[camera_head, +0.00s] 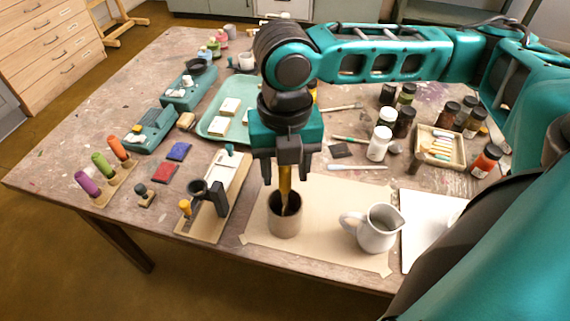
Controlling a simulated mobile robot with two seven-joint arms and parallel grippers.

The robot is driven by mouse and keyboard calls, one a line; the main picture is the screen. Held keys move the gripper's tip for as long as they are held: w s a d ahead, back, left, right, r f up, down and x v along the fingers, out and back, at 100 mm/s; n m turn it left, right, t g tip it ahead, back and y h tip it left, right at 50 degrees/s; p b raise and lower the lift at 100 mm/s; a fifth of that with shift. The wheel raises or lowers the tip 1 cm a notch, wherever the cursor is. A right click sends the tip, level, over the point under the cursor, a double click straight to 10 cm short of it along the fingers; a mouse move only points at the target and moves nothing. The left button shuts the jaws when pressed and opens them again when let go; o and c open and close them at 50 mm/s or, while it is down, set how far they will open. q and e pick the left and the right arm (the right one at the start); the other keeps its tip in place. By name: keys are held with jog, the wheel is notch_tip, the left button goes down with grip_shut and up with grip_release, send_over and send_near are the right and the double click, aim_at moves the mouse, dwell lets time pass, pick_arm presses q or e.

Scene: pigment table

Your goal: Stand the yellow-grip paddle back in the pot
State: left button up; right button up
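The yellow-grip paddle (285,186) stands nearly upright in the brown-grey pot (285,222), its lower end inside the pot and hidden by the wall. My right gripper (287,178) is directly above the pot, pointing down. Its two dark fingers are spread on either side of the yellow grip, with gaps visible, so it looks open. The top of the grip is hidden behind the gripper. My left gripper is not in view.
A white pitcher (376,228) stands right of the pot on the tan paper sheet (330,205). A wooden board (233,192) with a black holder lies to the left. Several bottles and jars, including a white one (379,143), stand behind right. A green tray (211,122) lies behind left.

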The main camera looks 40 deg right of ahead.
jog(key=shift+r, duration=0.1)
notch_tip(320, 180, up, 13)
jog(key=p, duration=0.3)
dwell(1.2)
